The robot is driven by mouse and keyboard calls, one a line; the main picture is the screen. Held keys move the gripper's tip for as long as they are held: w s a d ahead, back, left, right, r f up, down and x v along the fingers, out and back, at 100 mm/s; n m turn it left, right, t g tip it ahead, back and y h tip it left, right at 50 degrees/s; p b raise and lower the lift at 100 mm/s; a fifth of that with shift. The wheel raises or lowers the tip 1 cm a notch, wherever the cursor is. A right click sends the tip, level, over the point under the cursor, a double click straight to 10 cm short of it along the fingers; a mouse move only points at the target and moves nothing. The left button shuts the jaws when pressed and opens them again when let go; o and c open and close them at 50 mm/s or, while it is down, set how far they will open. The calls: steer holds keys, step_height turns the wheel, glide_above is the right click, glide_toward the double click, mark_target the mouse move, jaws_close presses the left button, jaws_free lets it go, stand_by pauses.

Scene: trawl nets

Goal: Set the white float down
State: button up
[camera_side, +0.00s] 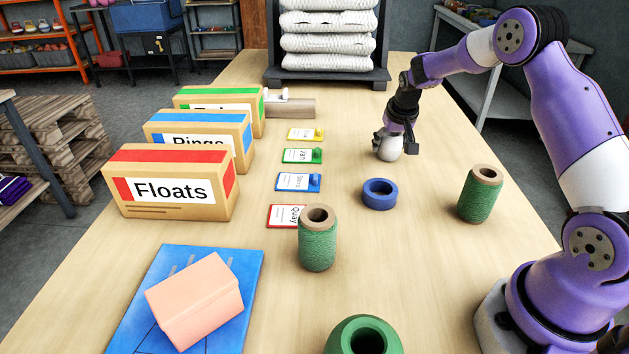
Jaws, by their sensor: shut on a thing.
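The white float (389,151) is a small rounded white piece near the far right part of the table. My gripper (388,135) points down over it and is shut on its top. The float is at or just above the table top; I cannot tell whether it touches. The gripper's fingers partly hide the float's upper side.
A blue ring (379,194) lies in front of the float. Green twine spools stand at right (480,194) and centre (317,238). Boxes, one labelled Floats (170,190), line the left. Small coloured tags (300,182) lie mid-table. Bare wood surrounds the float.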

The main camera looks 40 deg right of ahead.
steer(key=shift+f, duration=0.15)
steer(key=o, duration=1.1)
steer(key=s+a+r+n, duration=0.1)
steer(key=s+a+r, duration=0.25)
steer(key=r, duration=0.35)
steer(key=s+a+r, duration=0.2)
steer(key=a+r, duration=0.2)
steer(key=r, duration=0.4)
steer(key=s+a+n+y, duration=0.1)
steer(key=s+a+n, duration=0.1)
steer(key=s+a, duration=0.2)
steer(key=s+a+n+t+y, duration=0.1)
steer(key=s+a, duration=0.4)
steer(key=s, duration=0.1)
steer(key=s+a+r+n+t, duration=0.1)
steer(key=s+a+n, duration=0.1)
steer(key=s+a, duration=0.3)
steer(key=shift+s+a+n+y, duration=0.1)
steer(key=shift+s+n+y, duration=0.2)
steer(key=shift+s+y, duration=0.1)
